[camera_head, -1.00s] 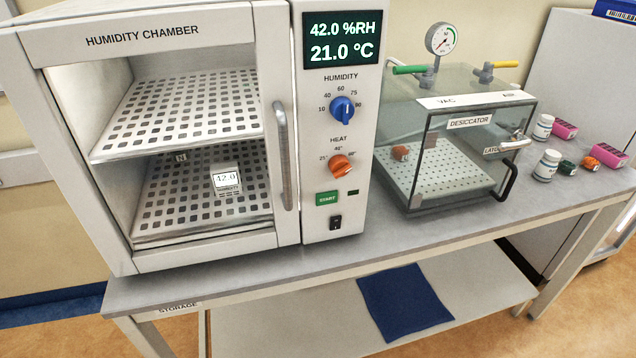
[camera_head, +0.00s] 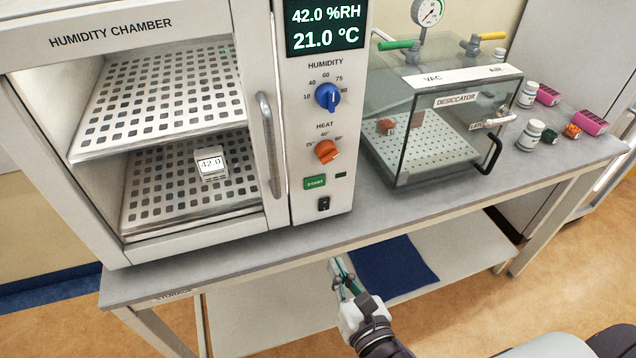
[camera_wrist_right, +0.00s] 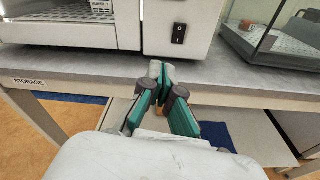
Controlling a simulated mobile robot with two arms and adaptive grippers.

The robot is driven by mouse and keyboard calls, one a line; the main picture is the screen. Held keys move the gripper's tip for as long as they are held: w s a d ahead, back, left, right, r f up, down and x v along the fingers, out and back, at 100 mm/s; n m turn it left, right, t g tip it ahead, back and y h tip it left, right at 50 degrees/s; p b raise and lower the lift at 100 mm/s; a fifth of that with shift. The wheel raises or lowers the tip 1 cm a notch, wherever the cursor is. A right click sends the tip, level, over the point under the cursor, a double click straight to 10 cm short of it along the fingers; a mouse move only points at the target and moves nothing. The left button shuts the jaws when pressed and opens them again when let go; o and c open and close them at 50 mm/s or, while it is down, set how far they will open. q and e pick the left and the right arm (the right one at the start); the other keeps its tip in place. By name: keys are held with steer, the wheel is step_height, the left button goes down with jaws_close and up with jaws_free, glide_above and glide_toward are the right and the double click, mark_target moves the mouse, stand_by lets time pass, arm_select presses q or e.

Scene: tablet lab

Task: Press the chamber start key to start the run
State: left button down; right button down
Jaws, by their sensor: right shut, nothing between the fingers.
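The green START key (camera_head: 315,182) is on the front panel of the humidity chamber (camera_head: 297,205), under the orange heat knob (camera_head: 327,152). A small dark indicator (camera_head: 341,175) is right of the key, and a black rocker switch (camera_head: 323,204) is below it. My right gripper (camera_head: 336,262) is shut and empty, below and in front of the table edge, apart from the key. In the right wrist view its fingertips (camera_wrist_right: 161,70) meet, with the rocker switch (camera_wrist_right: 179,33) beyond them; the key is out of that view. My left gripper is not in view.
The table's front edge (camera_head: 240,260) lies between my right gripper and the panel. The glass desiccator (camera_head: 430,130) stands right of the chamber, with bottles (camera_head: 530,135) and pink boxes beyond. A blue cloth (camera_head: 395,268) lies on the lower shelf.

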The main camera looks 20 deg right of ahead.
mark_target(315, 183)
step_height(315, 183, up, 7)
steer(key=d+n+t, duration=0.1)
steer(key=n, duration=0.1)
steer(key=shift+s+h, duration=0.25)
steer(key=shift+h, duration=0.05)
steer(key=w+p, duration=0.5)
steer(key=w, duration=0.8)
steer(key=shift+a, duration=0.2)
steer(key=shift+w, duration=0.55)
